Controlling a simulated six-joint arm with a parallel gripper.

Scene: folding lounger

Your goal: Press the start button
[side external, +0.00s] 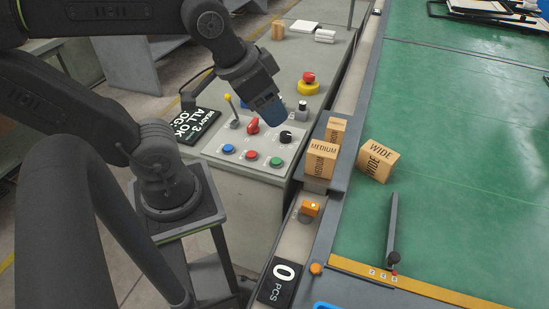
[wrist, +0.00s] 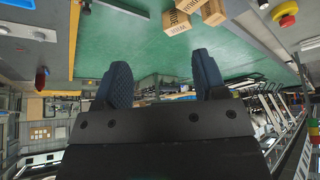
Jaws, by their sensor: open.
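A grey control panel (side external: 210,150) carries a blue button (side external: 228,149), a red button (side external: 251,155) and a green button (side external: 276,161) in a front row. Their labels are too small to read, so I cannot tell which is marked start. My gripper (side external: 272,112) is above the panel, behind the button row and apart from it. In the wrist view my gripper (wrist: 162,82) is open, with nothing between its two dark blue fingers. The front button row does not show in the wrist view.
Near my gripper are a red switch (side external: 253,125), a black knob (side external: 286,136), a yellow-tipped lever (side external: 230,105) and a display (side external: 200,127). A red mushroom button (side external: 308,78) sits behind.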

